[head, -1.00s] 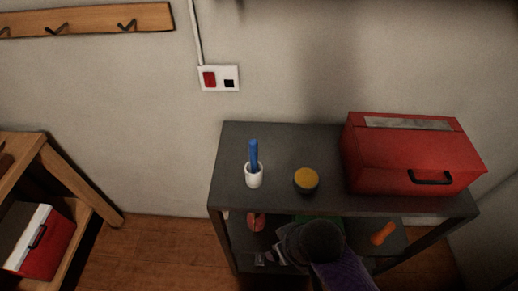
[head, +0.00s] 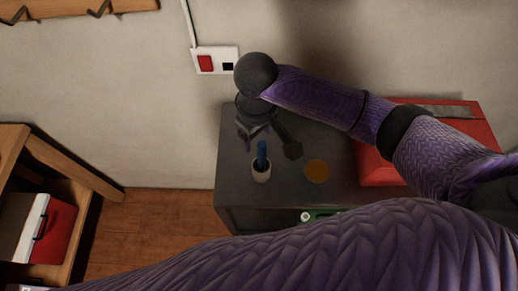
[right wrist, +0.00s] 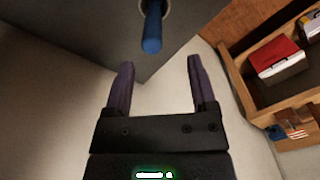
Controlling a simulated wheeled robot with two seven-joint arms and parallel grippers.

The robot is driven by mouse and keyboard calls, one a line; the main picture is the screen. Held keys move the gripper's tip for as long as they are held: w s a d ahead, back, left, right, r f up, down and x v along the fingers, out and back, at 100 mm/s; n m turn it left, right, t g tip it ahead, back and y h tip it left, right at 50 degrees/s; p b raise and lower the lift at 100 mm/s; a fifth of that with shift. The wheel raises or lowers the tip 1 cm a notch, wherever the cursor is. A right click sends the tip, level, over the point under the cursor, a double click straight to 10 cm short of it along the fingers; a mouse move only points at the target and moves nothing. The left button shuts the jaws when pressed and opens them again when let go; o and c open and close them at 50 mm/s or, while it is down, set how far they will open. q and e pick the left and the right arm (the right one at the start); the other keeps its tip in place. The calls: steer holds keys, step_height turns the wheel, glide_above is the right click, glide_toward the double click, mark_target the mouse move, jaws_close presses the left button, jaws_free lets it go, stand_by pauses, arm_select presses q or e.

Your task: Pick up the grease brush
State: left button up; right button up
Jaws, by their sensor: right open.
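A blue handle (head: 262,152), which looks like the grease brush, stands upright in a white cup (head: 261,174) on the dark shelf top. Its lower end is hidden inside the cup. My right gripper (head: 247,143) is open and empty, just behind and slightly left of the cup. In the right wrist view, the blue handle (right wrist: 152,34) points toward me, beyond and slightly left of the middle of my open fingertips (right wrist: 159,66). The fingers do not enclose it. My left gripper is not in view.
A red toolbox (head: 455,125) is at the right, partly behind my arm. The grey shelf top (head: 232,170) is clear left of the cup. The wall stands behind, with a socket plate (head: 215,61).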

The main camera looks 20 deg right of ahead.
mark_target(262, 144)
steer(key=f, duration=0.4)
steer(key=d+f+b, duration=0.1)
steer(key=f, duration=0.1)
steer(key=shift+s+f, duration=0.2)
steer(key=shift+f, duration=0.2)
steer(key=shift+w, duration=0.1)
jaws_close()
